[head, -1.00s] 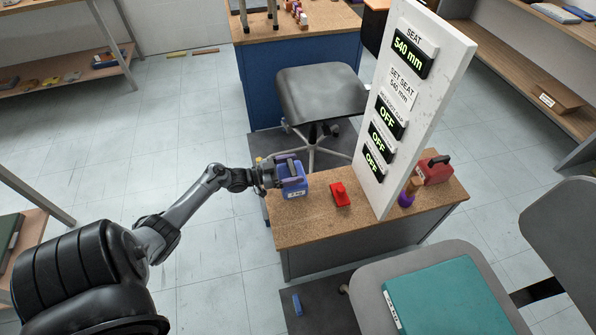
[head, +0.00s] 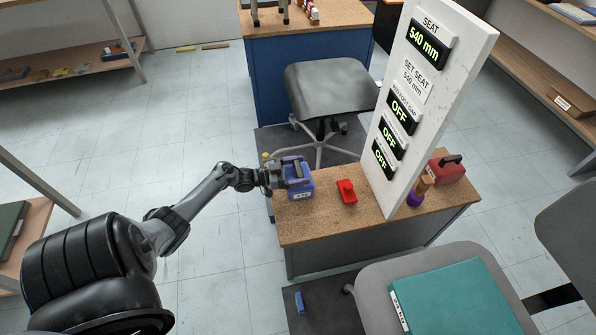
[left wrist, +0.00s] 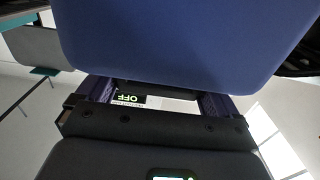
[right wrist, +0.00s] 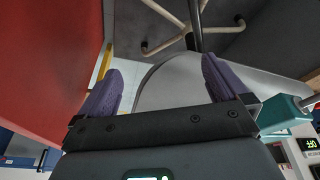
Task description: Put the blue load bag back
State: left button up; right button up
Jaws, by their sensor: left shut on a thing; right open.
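The blue load bag (head: 301,190) is at the left end of the cork-topped bench (head: 310,228), with a white label on its front. I cannot tell whether its bottom touches the bench top. My left gripper (head: 284,171) is shut on its handle from the left. In the left wrist view the bag (left wrist: 180,40) fills the upper middle, beyond the purple fingers (left wrist: 155,97), and hides much of what lies behind. My right gripper (right wrist: 163,88) is open and empty in the right wrist view; it does not show in the head view.
A red block (head: 347,192) sits right of the bag. A tall white display panel (head: 425,110) stands on the bench, with a red bag (head: 447,170) and a purple-based object (head: 417,195) behind it. A grey stool (head: 330,90) stands behind; a teal binder (head: 455,295) lies on a front seat.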

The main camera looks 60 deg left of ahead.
pick_arm(q)
jog(key=shift+w+a+r, duration=0.1)
jog(key=shift+r, duration=0.1)
jog(key=o, duration=1.7)
jog(key=shift+f, duration=0.3)
jog(key=shift+r, duration=0.1)
jog(key=shift+s+r, duration=0.1)
jog(key=shift+s, duration=0.1)
jog(key=shift+s+a, duration=0.15)
jog(key=shift+s, duration=0.25)
jog(key=p+v, duration=0.2)
jog(key=v, duration=0.9)
jog(key=shift+p, duration=0.35)
